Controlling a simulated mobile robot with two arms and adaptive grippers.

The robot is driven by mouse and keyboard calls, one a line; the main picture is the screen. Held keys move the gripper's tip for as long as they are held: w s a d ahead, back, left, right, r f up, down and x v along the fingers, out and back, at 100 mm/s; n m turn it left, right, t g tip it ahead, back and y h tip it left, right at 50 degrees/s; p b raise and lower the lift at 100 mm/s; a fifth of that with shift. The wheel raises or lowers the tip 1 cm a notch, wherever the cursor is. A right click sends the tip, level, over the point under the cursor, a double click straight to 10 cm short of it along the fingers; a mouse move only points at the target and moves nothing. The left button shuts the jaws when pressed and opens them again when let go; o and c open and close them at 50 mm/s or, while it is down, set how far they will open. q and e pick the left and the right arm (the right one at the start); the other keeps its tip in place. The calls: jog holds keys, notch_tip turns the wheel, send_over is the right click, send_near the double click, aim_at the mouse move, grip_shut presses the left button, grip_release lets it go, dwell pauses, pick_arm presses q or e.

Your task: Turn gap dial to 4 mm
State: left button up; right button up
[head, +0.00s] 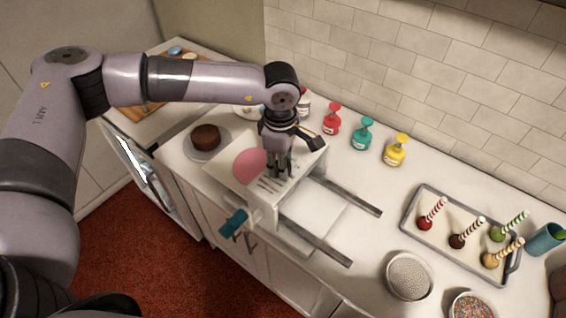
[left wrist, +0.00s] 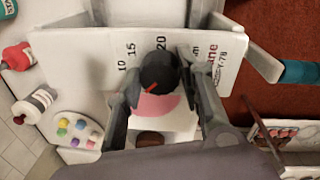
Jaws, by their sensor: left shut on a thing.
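The gap dial (left wrist: 158,70) is a black round knob with a red-orange pointer mark, on the white top of the machine. The numbers 10, 15 and 20 and part of "mm" show beside it. The pointer's exact reading is unclear because the fingers hide part of the scale. The white machine (head: 222,176) stands on the counter in the head view, with a teal crank handle (head: 233,222). My left gripper (head: 279,168) comes down on its top. In the left wrist view its fingers (left wrist: 158,84) are closed around the dial. My right gripper is not in view.
A pink disc (head: 249,166) lies beside my left gripper. A brown cake (head: 205,137) sits behind left. Red (head: 331,121), teal (head: 362,135) and yellow (head: 395,150) bottles line the wall. A tray (head: 408,222) with cake pops and a bowl (head: 408,276) stand right.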

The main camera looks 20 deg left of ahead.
pick_arm(q)
jog(key=n+b, duration=0.3)
jog(key=b, duration=0.2)
jog(key=n+b, duration=0.3)
jog(key=b, duration=0.2)
jog(key=shift+w+d+f+n, duration=0.1)
jog(key=shift+f+n, duration=0.1)
jog(key=shift+n, duration=0.1)
jog(key=shift+r+n+b, duration=0.2)
jog(key=shift+n+b, duration=0.65)
jog(key=shift+n, duration=0.05)
jog(key=o, duration=1.2)
jog(key=shift+c, duration=0.2)
notch_tip(320, 180, up, 12)
jog(key=shift+s+d, duration=0.25)
jog(key=shift+s, duration=0.15)
